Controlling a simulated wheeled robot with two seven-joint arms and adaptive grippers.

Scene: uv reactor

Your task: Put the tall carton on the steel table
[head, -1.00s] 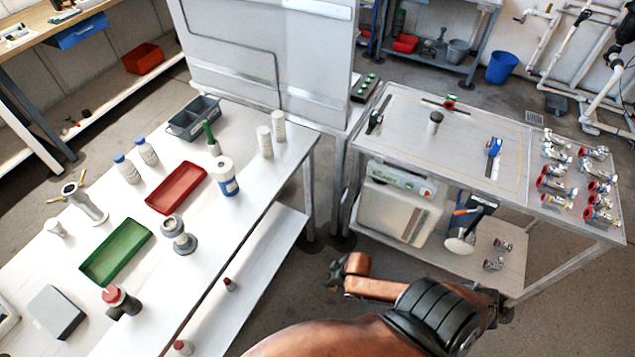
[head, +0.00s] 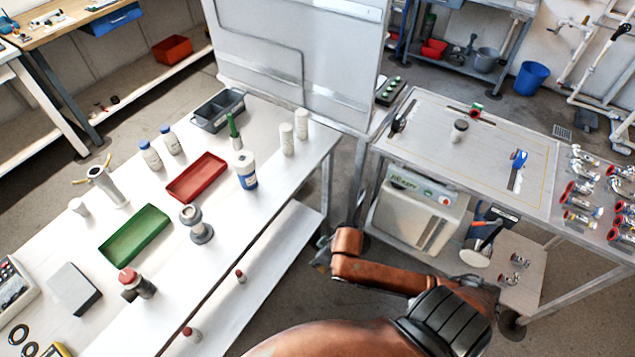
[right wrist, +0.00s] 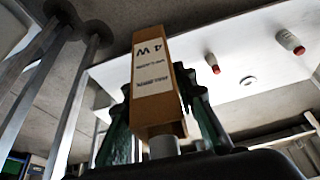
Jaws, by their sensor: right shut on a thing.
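The tall carton (right wrist: 152,85) is a narrow brown box with a white "4 W" label, in the right wrist view. My right gripper (right wrist: 157,92) is shut on it, one dark finger on each side. In the head view my right arm reaches from the bottom to the gap between two tables, and its hand (head: 323,252) is mostly hidden behind the arm; I cannot make out the carton there. A long pale metal table (head: 160,235) stands at the left and a steel bench (head: 470,165) at the right; I cannot tell which is the steel table. My left gripper is not in view.
The left table holds a red tray (head: 197,177), a green tray (head: 136,234), a grey bin (head: 218,112) and several bottles. Its lower shelf (head: 262,262) carries small red-capped bottles. Valves (head: 583,200) crowd the right bench's right end. A tall panel (head: 295,60) stands behind.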

